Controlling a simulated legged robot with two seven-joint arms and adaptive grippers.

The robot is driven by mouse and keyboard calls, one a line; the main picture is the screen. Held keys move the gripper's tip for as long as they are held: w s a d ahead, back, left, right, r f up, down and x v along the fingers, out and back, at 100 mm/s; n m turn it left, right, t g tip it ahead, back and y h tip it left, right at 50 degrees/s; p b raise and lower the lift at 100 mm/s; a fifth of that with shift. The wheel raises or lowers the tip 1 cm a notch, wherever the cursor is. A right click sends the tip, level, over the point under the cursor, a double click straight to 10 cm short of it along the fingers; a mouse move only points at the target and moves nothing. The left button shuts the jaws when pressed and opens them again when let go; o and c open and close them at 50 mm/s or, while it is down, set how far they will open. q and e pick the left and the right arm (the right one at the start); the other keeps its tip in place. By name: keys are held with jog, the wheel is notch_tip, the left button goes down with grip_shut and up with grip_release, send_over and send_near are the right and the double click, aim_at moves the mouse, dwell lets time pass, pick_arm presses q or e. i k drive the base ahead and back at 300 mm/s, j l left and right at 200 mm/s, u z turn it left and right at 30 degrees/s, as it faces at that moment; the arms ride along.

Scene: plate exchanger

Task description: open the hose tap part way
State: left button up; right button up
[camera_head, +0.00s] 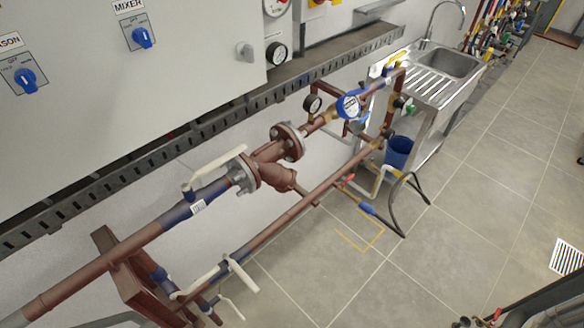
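A small tap with a red lever (347,179) sits on the lower brown pipe, right of the picture's middle. It looks like the hose tap. A blue fitting (368,208) lies just below and right of it, and a black hose (393,221) runs from there, looping up to the right. How far the lever is turned is too small to tell. Neither of my grippers can be made out in this view, and nothing is seen touching the tap.
Upper brown pipe (85,271) with flanged valve (282,148) and blue gauge (348,106) runs along the wall. White levers (243,275) stick out at lower left. A blue bucket (398,152) stands by the sink (446,64). Dark equipment (545,302) fills the lower right corner. The tiled floor is mostly clear.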

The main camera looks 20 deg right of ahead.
aim_at(349, 177)
jog(key=u, duration=1)
jog(key=l+u, duration=0.1)
jog(key=u, duration=0.4)
jog(key=l+u, duration=0.1)
jog(key=u, duration=0.9)
jog(key=l+u, duration=0.15)
jog(key=u, duration=0.85)
jog(key=l+u, duration=0.1)
jog(key=u, duration=0.35)
jog(key=k+u, duration=0.15)
jog(key=k, duration=0.35)
jog(key=k+z, duration=0.25)
jog(key=z, duration=0.25)
jog(key=k+z, duration=0.3)
jog(key=z, duration=0.2)
jog(key=k+l+z, duration=0.2)
jog(key=z, duration=0.25)
